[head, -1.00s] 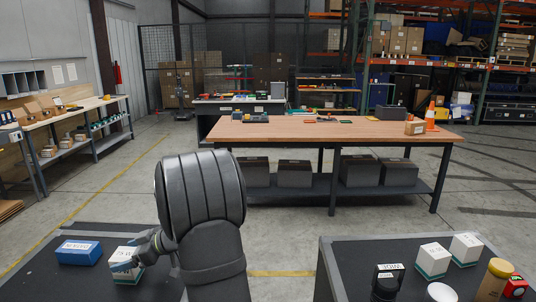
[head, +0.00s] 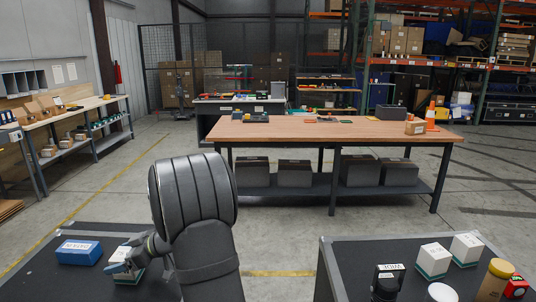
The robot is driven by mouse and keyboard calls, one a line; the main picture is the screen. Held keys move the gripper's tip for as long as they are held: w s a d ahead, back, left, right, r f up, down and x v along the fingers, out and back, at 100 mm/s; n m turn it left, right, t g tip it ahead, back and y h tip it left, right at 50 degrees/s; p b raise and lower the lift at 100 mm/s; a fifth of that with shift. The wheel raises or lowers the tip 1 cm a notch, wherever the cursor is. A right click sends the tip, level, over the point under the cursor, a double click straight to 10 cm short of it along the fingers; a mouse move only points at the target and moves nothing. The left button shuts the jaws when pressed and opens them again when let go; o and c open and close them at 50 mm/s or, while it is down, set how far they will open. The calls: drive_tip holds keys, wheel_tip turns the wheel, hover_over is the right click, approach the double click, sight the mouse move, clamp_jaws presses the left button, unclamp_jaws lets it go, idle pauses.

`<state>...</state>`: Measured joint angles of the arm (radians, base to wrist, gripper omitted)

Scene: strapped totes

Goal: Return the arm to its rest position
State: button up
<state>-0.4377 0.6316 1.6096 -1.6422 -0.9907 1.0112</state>
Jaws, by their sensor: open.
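My arm rises dark and bulky in the lower middle of the head view. My gripper (head: 126,262) is at the lower left, over the left black-topped surface (head: 45,283). It is open, though its fingers are small and partly merge with what is behind them. A white box with a green base (head: 121,253) stands at the gripper, partly hidden by it. I cannot tell whether the fingers touch the box. A blue box with a white label (head: 79,252) lies to the left of the gripper, apart from it.
A right black-topped surface (head: 350,262) holds two white-and-green boxes (head: 433,260), a dark labelled item (head: 387,283), a white round lid (head: 440,292), a yellow-topped cylinder (head: 497,277) and a red item (head: 515,288). A wooden-topped workbench (head: 330,130) stands beyond open floor.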

drive_tip(key=shift+a, duration=0.45)
wheel_tip(320, 180, up, 4)
drive_tip(key=shift+f, duration=0.15)
drive_tip(key=w+d+r, duration=0.3)
drive_tip(key=d+r, duration=0.9)
drive_tip(key=w+d+m+t+h, duration=0.5)
drive_tip(key=w+d+m+t, duration=0.4)
drive_tip(key=d+m+t, duration=0.15)
drive_tip(key=d+m+t+h, duration=0.3)
drive_tip(key=d+m+h, duration=0.5)
drive_tip(key=d, duration=0.7)
drive_tip(key=shift+s+d+r+m+h, duration=0.15)
drive_tip(key=shift+s+m+h, duration=0.2)
drive_tip(key=shift+h, duration=0.55)
drive_tip(key=shift+o, duration=0.4)
drive_tip(key=shift+r, duration=0.15)
